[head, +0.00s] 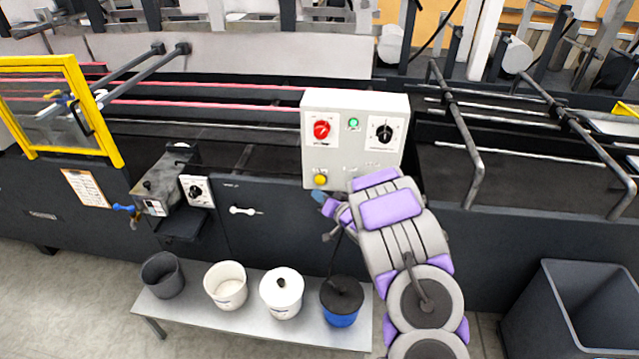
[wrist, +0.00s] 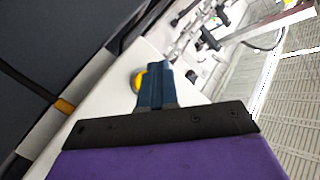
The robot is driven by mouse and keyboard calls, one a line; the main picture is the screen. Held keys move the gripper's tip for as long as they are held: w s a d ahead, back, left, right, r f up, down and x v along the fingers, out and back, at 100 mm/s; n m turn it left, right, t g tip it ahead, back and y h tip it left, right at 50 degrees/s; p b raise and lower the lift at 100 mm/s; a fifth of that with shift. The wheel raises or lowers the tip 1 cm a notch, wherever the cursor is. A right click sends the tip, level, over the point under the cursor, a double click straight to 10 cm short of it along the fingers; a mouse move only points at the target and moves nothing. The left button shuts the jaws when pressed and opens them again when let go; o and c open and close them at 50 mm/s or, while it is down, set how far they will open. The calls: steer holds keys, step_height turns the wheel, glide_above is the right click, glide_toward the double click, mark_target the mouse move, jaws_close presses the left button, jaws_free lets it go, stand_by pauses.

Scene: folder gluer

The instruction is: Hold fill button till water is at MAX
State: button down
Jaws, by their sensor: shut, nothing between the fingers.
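A white control box (head: 340,150) on the machine carries a red knob (head: 322,130), a green button or lamp (head: 353,123), a black dial (head: 384,133) and a yellow button (head: 320,180). Labels are too small to read, so I cannot tell which is the fill button. My gripper (head: 318,197) is shut and empty, just below the yellow button. In the wrist view my shut fingers (wrist: 156,72) partly cover the yellow button (wrist: 138,80); I cannot tell whether they touch it. No water level or MAX mark can be made out. My arm hides the box's lower right.
A grey bench (head: 245,327) below holds several buckets, including a white bucket (head: 226,290) and a blue one (head: 341,315). A small unit with a dial (head: 160,190) and a yellow-framed guard (head: 70,62) stand left. A grey bin (head: 560,310) stands right.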

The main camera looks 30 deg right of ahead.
steer(key=shift+w+d+p, duration=0.4)
steer(key=shift+w+d, duration=0.2)
steer(key=shift+w, duration=0.25)
steer(key=shift+w+d+r+p, duration=0.1)
steer(key=shift+w+r+p, duration=0.15)
steer(key=shift+p, duration=0.25)
stand_by(1.2)
steer(key=shift+w+d+p, duration=0.35)
steer(key=shift+w+p, duration=0.1)
steer(key=shift+w, duration=0.05)
stand_by(2.4)
steer(key=shift+s, duration=0.15)
stand_by(0.7)
steer(key=shift+s+a+f+p, duration=0.1)
steer(key=shift+s+a+p, duration=0.2)
steer(key=shift+s+a, duration=0.3)
steer(key=shift+s, duration=0.2)
steer(key=shift+s+a+p, duration=0.2)
steer(key=shift+s+a, duration=0.45)
steer(key=shift+s, duration=0.35)
steer(key=shift+s+a+p, duration=0.15)
steer(key=shift+s+a, duration=0.5)
steer(key=shift+s, duration=0.3)
